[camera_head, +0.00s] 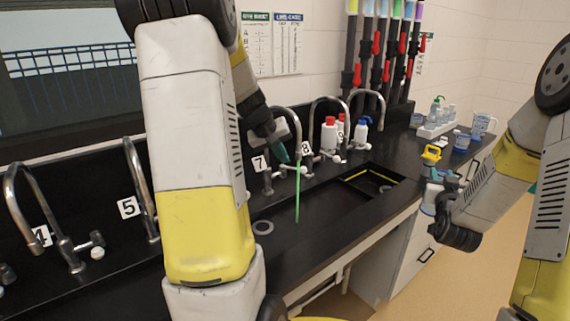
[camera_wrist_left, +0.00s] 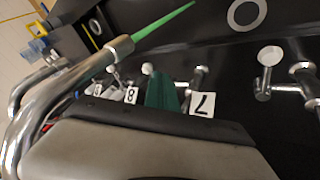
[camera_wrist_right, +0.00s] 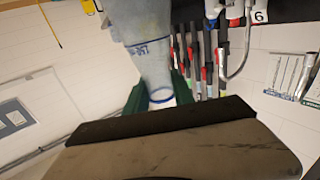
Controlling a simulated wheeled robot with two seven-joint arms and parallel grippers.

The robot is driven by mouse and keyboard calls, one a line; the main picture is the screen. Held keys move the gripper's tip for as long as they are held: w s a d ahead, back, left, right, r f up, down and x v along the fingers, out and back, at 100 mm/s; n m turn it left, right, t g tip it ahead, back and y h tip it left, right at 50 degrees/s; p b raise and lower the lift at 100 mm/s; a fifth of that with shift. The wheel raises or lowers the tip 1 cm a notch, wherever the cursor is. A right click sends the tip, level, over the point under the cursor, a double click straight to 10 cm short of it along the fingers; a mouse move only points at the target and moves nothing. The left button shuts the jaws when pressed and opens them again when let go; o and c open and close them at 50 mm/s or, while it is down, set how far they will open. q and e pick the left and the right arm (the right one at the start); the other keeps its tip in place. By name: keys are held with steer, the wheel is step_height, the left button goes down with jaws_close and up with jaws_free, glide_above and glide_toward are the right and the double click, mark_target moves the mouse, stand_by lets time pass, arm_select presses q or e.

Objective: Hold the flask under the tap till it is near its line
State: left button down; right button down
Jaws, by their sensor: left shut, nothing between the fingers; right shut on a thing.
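A bent metal tap (camera_head: 297,140) by label 7 pours a thin green stream (camera_head: 297,195) down into the black sink. The stream and spout also show in the left wrist view (camera_wrist_left: 122,46). My left gripper (camera_head: 281,153) is shut and empty, its green fingertips beside the tap near label 7. My right gripper (camera_wrist_right: 160,92) is shut on the flask (camera_wrist_right: 146,45), a pale bluish clear vessel with blue markings. In the head view the flask (camera_head: 430,197) is at the right, beyond the counter's front edge, well apart from the stream. Its fill line cannot be made out.
More taps stand along the back, by labels 4 (camera_head: 41,236), 5 (camera_head: 128,207) and 8 (camera_head: 305,148). Red-capped and blue-capped bottles (camera_head: 361,132) stand behind. A yellow object (camera_head: 432,153) and a tray of bottles (camera_head: 436,128) are at the right. A drain ring (camera_head: 263,227) is in the sink.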

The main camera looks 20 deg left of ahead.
mark_target(293, 168)
arm_select(q)
steer(key=w+d+f+m, duration=0.1)
steer(key=w+f+m, duration=0.2)
steer(key=m, duration=0.7)
steer(key=w+d+f+m+h, duration=0.1)
steer(key=w+f+m, duration=0.3)
steer(key=m, duration=0.5)
step_height(293, 168, down, 2)
steer(key=shift+w+d+m+t, duration=0.15)
steer(key=shift+d+m+t, duration=0.25)
